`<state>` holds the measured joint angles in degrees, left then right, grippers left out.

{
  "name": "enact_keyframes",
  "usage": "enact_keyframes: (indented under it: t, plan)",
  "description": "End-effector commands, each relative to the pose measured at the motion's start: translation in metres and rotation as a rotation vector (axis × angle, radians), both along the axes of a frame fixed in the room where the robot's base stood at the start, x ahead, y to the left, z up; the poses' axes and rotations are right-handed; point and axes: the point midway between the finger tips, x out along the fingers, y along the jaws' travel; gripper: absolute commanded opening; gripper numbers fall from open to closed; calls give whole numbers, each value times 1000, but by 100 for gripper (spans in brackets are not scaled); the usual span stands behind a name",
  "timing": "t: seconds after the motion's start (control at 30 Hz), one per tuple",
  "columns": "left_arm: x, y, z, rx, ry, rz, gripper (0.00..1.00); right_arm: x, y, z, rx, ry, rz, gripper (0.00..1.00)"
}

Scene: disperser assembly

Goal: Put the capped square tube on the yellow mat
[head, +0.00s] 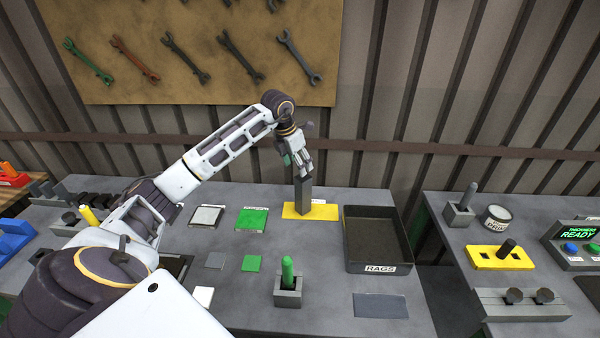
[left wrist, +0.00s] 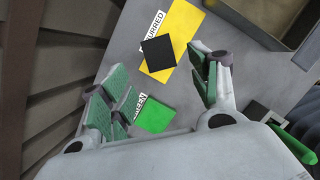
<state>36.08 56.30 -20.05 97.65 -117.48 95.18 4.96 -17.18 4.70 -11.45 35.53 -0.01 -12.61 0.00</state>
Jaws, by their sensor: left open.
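The capped square tube (head: 303,196) is dark grey and stands upright on the yellow mat (head: 325,211). In the left wrist view its black square top (left wrist: 158,53) shows over the yellow mat (left wrist: 184,25). My left gripper (head: 302,168) is open just above the tube. In the left wrist view its green-padded fingers (left wrist: 160,82) are spread wide with nothing between them, and the tube's top appears beyond them. The tube's lower part is hidden in the wrist view. My right gripper is not in view.
A black RAGS tray (head: 378,268) stands right of the yellow mat. A green mat (head: 252,219) and a pale plate (head: 206,216) lie left of it. A green-handled piece (head: 287,272) stands in a grey holder in front. A second table with a yellow block (head: 488,260) is at right.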

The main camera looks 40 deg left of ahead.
Motion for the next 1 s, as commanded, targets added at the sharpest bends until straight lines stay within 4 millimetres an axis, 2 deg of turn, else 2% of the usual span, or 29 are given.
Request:
enact_keyframes:
  t: [0.1,0.3,1.0]
  plan:
    - [-3,1,12,1,-1,0,62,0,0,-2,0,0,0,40]
    - [-7,1,23,1,-1,0,62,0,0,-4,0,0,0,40]
    - [-7,1,23,0,0,0,62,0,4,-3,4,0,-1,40]
